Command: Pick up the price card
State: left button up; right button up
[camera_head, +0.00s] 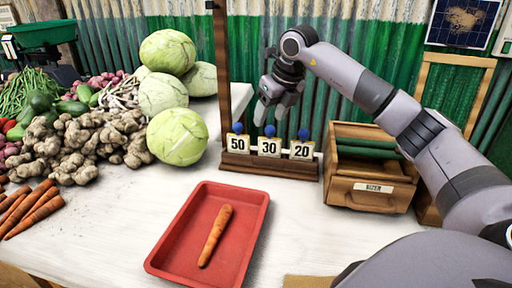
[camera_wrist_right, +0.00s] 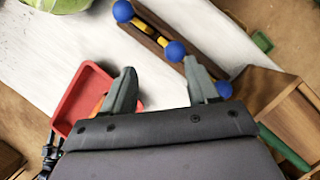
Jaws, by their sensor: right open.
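Three white price cards stand in a wooden rack (camera_head: 270,167) on the table: the 50 card (camera_head: 237,146), the 30 card (camera_head: 269,147) and the 20 card (camera_head: 302,151). Each has a blue ball on top. My right gripper (camera_head: 272,112) is above the rack, fingers pointing down, near the 30 card. In the right wrist view its two fingers (camera_wrist_right: 160,75) are apart with nothing between them. The blue balls, such as the middle one (camera_wrist_right: 176,51), show beyond and beside the fingers there. My left gripper is not in view.
A red tray (camera_head: 171,247) holding a carrot (camera_head: 215,236) lies in front of the rack. A wooden box (camera_head: 366,195) stands right of the rack. Cabbages (camera_head: 177,137) and other vegetables fill the left. A wooden post (camera_head: 222,60) rises behind the rack's left end.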

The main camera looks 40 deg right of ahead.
aim_at(271, 126)
jog(key=shift+d+r, duration=0.15)
jog(key=shift+d, duration=0.4)
jog(key=shift+w+d+f+h, duration=0.15)
jog(key=shift+f+h, duration=0.1)
jog(key=shift+h, duration=0.05)
jog(key=b+x, duration=0.1)
jog(key=x, duration=0.5)
jog(key=shift+d+f, duration=0.15)
jog(key=shift+d, duration=0.05)
grip_shut()
